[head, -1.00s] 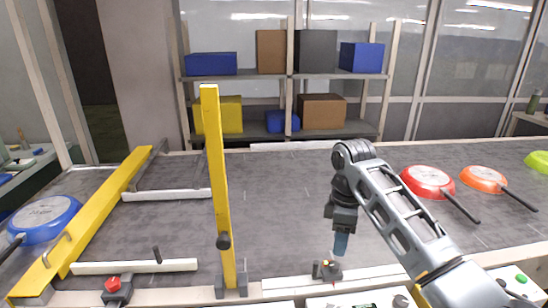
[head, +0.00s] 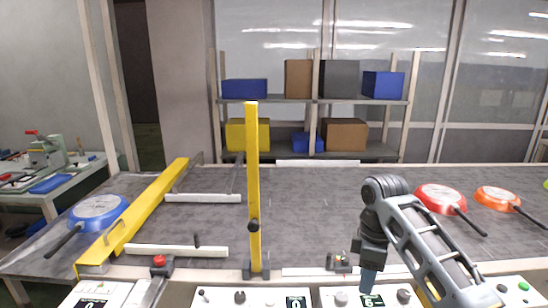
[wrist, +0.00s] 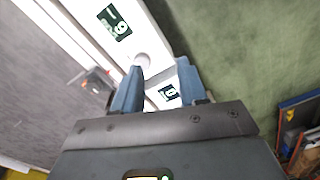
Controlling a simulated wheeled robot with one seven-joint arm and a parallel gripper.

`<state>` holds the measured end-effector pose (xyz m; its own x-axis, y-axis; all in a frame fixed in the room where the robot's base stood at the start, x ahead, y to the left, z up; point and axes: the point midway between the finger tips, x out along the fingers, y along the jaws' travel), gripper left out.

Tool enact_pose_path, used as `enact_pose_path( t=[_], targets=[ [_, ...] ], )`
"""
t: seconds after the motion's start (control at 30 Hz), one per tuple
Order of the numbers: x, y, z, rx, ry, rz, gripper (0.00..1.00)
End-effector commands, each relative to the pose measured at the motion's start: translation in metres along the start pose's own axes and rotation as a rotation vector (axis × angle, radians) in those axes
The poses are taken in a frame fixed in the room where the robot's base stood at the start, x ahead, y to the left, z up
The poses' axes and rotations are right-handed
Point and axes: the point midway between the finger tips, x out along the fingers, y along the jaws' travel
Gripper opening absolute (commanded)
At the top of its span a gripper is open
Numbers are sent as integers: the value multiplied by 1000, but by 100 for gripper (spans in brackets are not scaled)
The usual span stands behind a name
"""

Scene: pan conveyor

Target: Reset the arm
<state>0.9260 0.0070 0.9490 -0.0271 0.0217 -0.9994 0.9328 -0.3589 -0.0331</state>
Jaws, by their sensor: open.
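My arm reaches in from the lower right in the head view. My gripper (head: 367,284) points down over the front control panel (head: 387,294), right of a small switch box (head: 340,262). In the wrist view my gripper (wrist: 160,72) shows two blue fingers, spread apart with nothing held. A pale round knob (wrist: 142,60) on the white panel (wrist: 155,25) appears by the left fingertip. I cannot tell whether they touch.
The grey conveyor (head: 310,220) carries a blue pan (head: 98,211) at left, and a red pan (head: 440,198) and an orange pan (head: 497,197) at right. A yellow post (head: 253,185) stands near the front edge. A yellow bar (head: 140,210) crosses the belt.

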Motion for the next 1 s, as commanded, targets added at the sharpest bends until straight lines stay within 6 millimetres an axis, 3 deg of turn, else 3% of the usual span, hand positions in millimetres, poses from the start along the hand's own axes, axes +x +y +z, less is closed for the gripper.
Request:
enact_pose_path(
  t=[0.37,0.57,0.77,1.0],
  targets=[
    [41,-24,-22,38,91,32,42],
    [74,-46,-39,85,175,62,42],
    [118,-87,-60,176,305,104,42],
    [163,-152,-71,360,494,175,42]
  ],
)
